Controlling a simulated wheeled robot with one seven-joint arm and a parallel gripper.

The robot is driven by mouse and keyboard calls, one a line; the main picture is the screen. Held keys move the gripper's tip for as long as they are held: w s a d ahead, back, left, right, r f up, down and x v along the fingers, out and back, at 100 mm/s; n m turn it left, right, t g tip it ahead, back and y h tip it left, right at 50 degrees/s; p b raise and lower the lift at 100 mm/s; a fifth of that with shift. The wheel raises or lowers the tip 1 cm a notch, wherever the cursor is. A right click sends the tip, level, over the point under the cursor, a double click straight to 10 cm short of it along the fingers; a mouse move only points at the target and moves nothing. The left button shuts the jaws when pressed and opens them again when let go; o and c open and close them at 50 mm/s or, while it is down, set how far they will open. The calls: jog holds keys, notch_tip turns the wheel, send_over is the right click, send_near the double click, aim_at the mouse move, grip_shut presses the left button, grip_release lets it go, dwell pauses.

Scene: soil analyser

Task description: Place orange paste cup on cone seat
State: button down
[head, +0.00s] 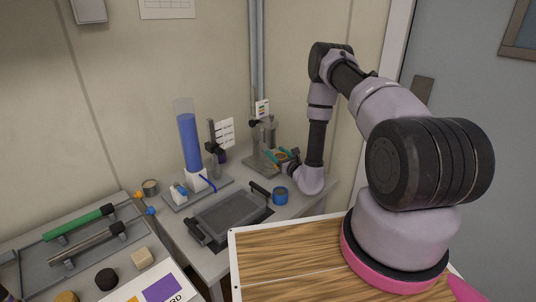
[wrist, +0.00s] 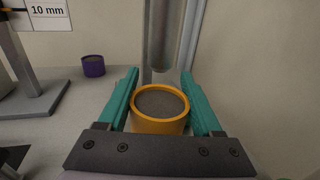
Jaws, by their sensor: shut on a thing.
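My gripper (wrist: 160,90) has teal fingers shut on the sides of the orange cup (wrist: 160,122), which is upright and filled to near its rim with grey-brown paste. In the head view, my gripper (head: 281,156) is at the back right of the bench, beside the metal stand (head: 268,135) and above or near its base plate (head: 258,171). The cup is mostly hidden there by the fingers. The cone seat cannot be clearly made out. In the wrist view, a grey upright column (wrist: 164,40) stands beyond the cup; whether they touch is unclear.
A purple cup (wrist: 93,65) stands further left, near a card-bearing stand (wrist: 22,60). A blue cup (head: 280,196) stands on the bench near the dark tray (head: 230,216). A tall blue cylinder (head: 190,140) stands left of these. The wall is close behind.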

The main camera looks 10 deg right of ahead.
jog(key=x, duration=0.7)
jog(key=shift+w, duration=0.15)
jog(key=shift+f, duration=1.75)
jog(key=shift+f, duration=0.15)
jog(key=shift+c, duration=0.2)
grip_release()
